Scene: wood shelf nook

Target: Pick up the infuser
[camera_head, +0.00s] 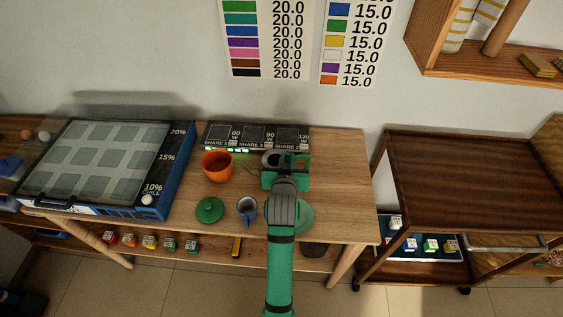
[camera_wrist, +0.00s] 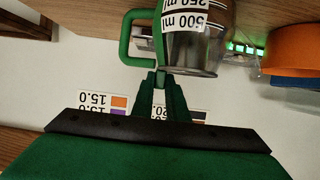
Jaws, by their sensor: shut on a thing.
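The infuser appears to be a clear glass vessel (camera_wrist: 200,58) with a green handle (camera_wrist: 127,38) and a white millilitre label, seen upside down in the wrist view. My gripper (camera_wrist: 158,80) has its fingertips close together at the handle, beside the glass, and is shut on it. In the head view my gripper (camera_head: 284,172) is over the wooden table (camera_head: 335,195), in front of the black panel. Only a grey rounded part (camera_head: 269,158) of the vessel shows there; my gripper hides most of it. I cannot tell whether it touches the table.
An orange pot (camera_head: 217,166), a green lid (camera_head: 210,210) and a grey-blue jug (camera_head: 247,209) stand left of my arm. A pale green round thing (camera_head: 307,217) is partly behind it. A black panel (camera_head: 257,138) runs along the back. A large tray (camera_head: 100,160) fills the left.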

